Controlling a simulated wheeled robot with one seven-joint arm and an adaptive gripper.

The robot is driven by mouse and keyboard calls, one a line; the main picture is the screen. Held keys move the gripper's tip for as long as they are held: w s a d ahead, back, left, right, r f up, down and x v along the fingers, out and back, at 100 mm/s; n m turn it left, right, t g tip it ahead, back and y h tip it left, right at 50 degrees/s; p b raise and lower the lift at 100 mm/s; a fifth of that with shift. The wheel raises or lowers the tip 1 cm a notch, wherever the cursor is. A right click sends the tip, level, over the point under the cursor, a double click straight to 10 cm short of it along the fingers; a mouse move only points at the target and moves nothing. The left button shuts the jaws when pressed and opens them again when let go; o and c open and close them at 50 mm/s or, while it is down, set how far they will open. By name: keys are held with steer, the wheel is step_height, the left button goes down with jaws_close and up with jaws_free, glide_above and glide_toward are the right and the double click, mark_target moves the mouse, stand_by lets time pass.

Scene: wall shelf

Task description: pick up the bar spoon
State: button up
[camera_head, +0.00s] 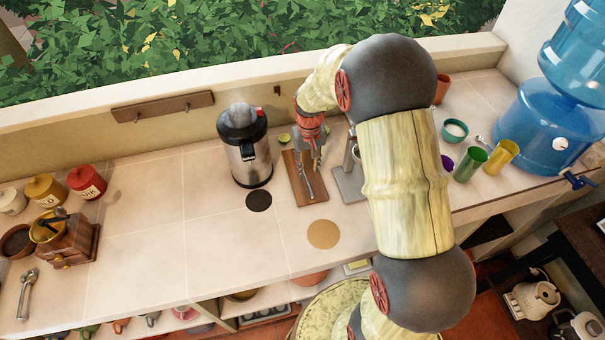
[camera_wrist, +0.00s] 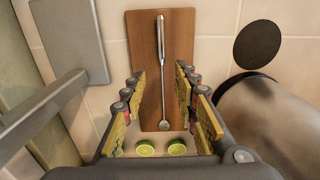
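The bar spoon (camera_wrist: 162,70) is a thin metal spoon lying lengthwise on a brown wooden board (camera_wrist: 182,55). In the wrist view its bowl points down toward my gripper and its thicker handle end is at the top. In the head view, part of the spoon (camera_head: 308,186) shows on the board (camera_head: 314,197) below my gripper. My gripper (camera_wrist: 163,108) is open and empty, with its fingers on either side of the lower spoon in the picture. It also shows in the head view (camera_head: 308,168), pointing down over the board. The height gap is hard to tell.
A steel dispenser (camera_head: 249,163) stands left of the board, with a dark round coaster (camera_head: 259,200) in front. A grey metal stand (camera_head: 349,184) is close on the right. The counter at left centre (camera_head: 150,215) is clear.

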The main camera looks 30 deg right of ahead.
mark_target(307, 180)
steer(key=shift+a+f+b, duration=0.15)
steer(key=shift+f+b, duration=0.2)
steer(key=shift+f, duration=2.35)
steer(key=c, duration=0.3)
steer(key=c, duration=0.4)
jaws_close()
